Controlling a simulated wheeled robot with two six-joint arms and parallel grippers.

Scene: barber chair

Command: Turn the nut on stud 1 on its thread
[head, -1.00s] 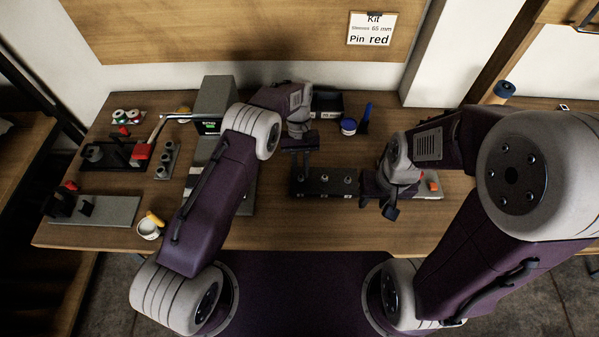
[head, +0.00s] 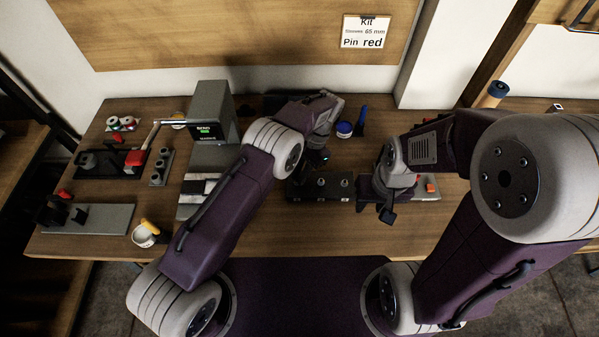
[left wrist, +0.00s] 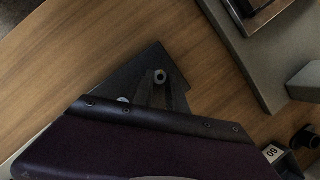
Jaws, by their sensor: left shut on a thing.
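The dark stud block (head: 330,190) lies on the bench in the middle of the head view, with two light studs showing: one stud (head: 321,182) and another stud (head: 344,182). My left arm's wrist hangs over the block's left end and hides its own fingertips there. In the left wrist view my left gripper (left wrist: 158,90) has its two dark fingers close around a small light ring-shaped piece (left wrist: 160,76), seemingly the nut on a stud. Its thread is too small to see. My right gripper (head: 387,214) hangs near the block's right end; its jaw gap is unclear.
A grey machine (head: 212,112) stands left of my left arm. A blue-topped pot (head: 344,130) stands behind the block. A white cup (head: 146,236) is at the front left. A red-orange piece (head: 430,188) lies beyond my right gripper. Bare bench lies in front of the block.

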